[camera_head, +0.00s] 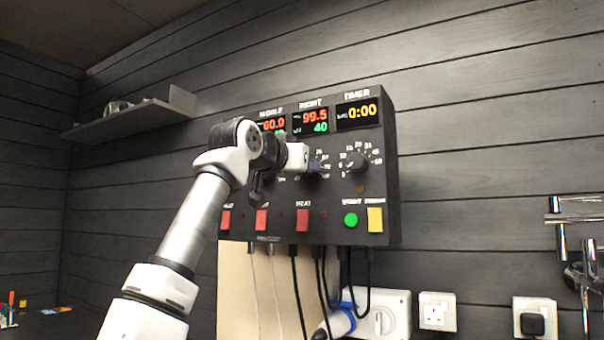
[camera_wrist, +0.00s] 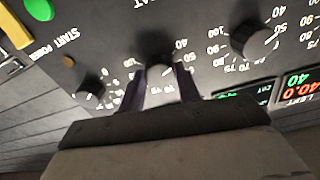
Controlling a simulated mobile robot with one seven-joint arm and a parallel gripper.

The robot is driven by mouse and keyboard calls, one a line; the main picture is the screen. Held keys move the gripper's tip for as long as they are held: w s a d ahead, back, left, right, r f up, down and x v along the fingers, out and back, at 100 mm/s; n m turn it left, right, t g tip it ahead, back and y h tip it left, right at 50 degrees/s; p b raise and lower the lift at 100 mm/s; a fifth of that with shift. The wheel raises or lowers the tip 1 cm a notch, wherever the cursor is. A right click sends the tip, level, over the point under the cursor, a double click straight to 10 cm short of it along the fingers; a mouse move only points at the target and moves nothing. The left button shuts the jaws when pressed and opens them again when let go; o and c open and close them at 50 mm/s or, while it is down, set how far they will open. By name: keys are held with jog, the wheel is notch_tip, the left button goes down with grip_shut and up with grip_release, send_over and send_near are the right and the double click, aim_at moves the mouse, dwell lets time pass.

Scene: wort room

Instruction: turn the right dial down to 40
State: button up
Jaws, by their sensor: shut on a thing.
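A dark control panel (camera_head: 385,150) hangs on the wall. The display labelled RIGHT (camera_head: 312,120) reads 99.5 in red above a green 40. The right dial (camera_wrist: 161,90) sits between the two purple-tinted fingers of my gripper (camera_wrist: 161,78) in the wrist view, and the gripper is shut on it. The dial's exact pointer position is hard to read.
Another dial (camera_wrist: 256,43) shows in the wrist view. Red switches (camera_head: 302,220), a green button (camera_head: 351,220) and a yellow button (camera_head: 375,220) line the panel's bottom. Cables (camera_head: 296,290) hang below.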

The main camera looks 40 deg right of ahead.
jog(key=shift+n+b, duration=0.75)
jog(key=shift+n, duration=0.05)
jog(key=o, duration=1)
jog(key=b+v, duration=0.4)
jog(key=v, duration=1)
jog(key=shift+d, duration=0.1)
